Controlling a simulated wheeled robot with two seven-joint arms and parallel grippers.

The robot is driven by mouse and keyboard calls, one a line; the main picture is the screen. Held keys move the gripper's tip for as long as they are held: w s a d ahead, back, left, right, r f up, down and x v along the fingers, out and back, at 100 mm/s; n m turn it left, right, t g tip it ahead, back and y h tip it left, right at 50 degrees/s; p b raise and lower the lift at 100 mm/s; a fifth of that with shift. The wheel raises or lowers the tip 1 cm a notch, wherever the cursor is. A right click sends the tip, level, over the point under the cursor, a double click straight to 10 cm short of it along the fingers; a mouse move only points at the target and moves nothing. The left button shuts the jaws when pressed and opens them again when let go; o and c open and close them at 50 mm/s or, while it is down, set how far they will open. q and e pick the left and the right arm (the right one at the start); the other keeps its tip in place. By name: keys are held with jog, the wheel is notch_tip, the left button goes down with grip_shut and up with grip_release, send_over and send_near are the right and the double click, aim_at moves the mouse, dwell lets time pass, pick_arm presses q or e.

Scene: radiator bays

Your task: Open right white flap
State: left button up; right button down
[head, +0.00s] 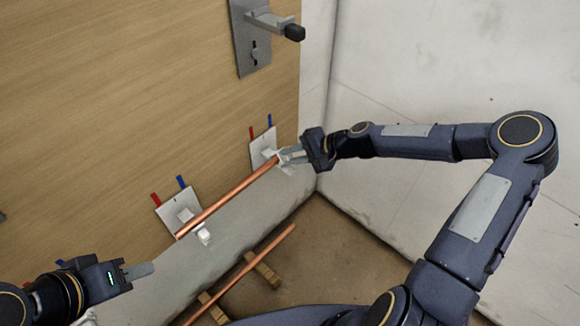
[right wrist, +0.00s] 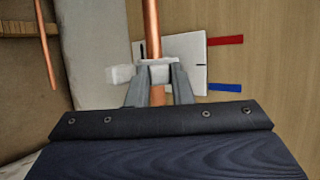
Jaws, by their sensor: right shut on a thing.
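The right white flap (right wrist: 119,74) sits at the right bracket, whose white plate (head: 262,149) is on the wooden wall. It crosses over the copper pipe (head: 232,195) in the right wrist view, with its end sticking out to the left. My right gripper (head: 284,157) is at this bracket, its fingers shut on the white piece around the pipe. In the head view the gripper hides most of this flap. The left white flap (head: 204,237) hangs off the left bracket plate (head: 180,212). My left gripper (head: 139,271) is at lower left, apart from the pipe; its finger opening is unclear.
Red and blue tabs stick up from both plates. A metal latch plate (head: 246,40) with a dark-tipped handle is higher on the wooden wall. Another copper pipe (head: 245,268) lies on wooden blocks on the floor. A pale wall stands to the right.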

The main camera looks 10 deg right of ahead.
aim_at(284, 161)
jog(key=shift+s+d+f+n+t+y+b, duration=0.2)
jog(key=shift+f+n+t+y+b, duration=0.45)
jog(key=shift+b, duration=1.8)
jog(key=shift+s+d+f+n+t+y+b, duration=0.25)
jog(key=shift+t+y+b, duration=0.75)
jog(key=shift+b, duration=1.45)
jog(key=shift+s+d+f+n+t+y+b, duration=0.1)
jog(key=shift+s+f+n+t+y+b, duration=0.7)
jog(key=shift+b, duration=1.65)
jog(key=shift+w+r+m+g+y, duration=0.2)
jog(key=shift+w+m+g+y, duration=0.05)
jog(key=shift+w+m, duration=0.25)
